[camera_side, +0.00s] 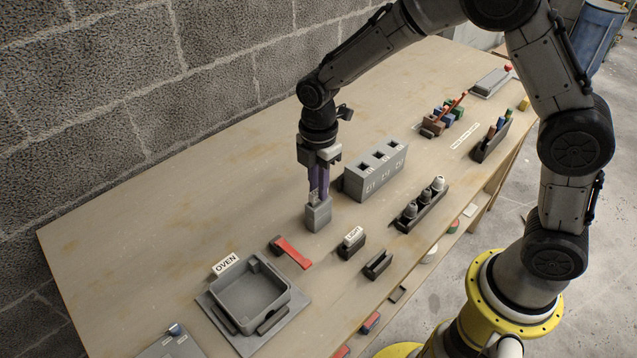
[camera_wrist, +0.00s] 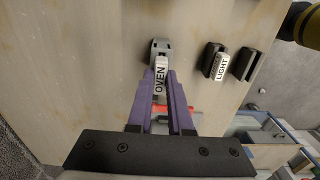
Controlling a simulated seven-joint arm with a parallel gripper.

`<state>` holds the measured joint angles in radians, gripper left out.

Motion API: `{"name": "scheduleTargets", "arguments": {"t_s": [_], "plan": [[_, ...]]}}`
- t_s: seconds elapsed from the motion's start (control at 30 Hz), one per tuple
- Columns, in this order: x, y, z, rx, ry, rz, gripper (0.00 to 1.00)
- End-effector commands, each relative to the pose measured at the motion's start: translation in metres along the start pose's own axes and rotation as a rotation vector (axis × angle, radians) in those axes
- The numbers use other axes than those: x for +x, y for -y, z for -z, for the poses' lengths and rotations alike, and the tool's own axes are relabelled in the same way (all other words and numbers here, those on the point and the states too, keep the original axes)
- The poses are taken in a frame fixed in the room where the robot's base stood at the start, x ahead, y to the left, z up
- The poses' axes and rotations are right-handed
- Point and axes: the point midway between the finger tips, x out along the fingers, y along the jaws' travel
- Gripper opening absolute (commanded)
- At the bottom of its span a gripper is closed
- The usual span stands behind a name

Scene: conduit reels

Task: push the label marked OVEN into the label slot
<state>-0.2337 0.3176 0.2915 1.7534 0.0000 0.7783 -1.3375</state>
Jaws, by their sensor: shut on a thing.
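My gripper (camera_side: 318,196) points straight down and is shut on a small white label marked OVEN (camera_wrist: 160,78), which sits between its purple fingers in the wrist view. A small grey block (camera_side: 318,216) stands on the table right under the fingertips; its top also shows in the wrist view (camera_wrist: 160,46). The label's lower end is at the block's top. I cannot tell whether it is inside an opening there. The side view shows another OVEN sign (camera_side: 226,264) at the back edge of a grey tray.
A LIGHT label (camera_side: 352,236) stands in a dark holder, with an empty-looking dark holder (camera_side: 377,265) beside it. A red-handled thing (camera_side: 292,254) lies left of the block. A grey block with several square holes (camera_side: 376,172) stands close behind on the right. The grey tray (camera_side: 292,318) is front left.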

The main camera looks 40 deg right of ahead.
Motion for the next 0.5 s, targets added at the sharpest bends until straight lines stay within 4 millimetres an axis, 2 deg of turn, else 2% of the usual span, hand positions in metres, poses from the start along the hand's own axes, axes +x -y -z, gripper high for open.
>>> {"name": "scheduleTargets", "arguments": {"t_s": [0.5], "plan": [[0.0089, 0.0005, -0.0001, 0.000, 0.000, 0.001, 0.00]]}}
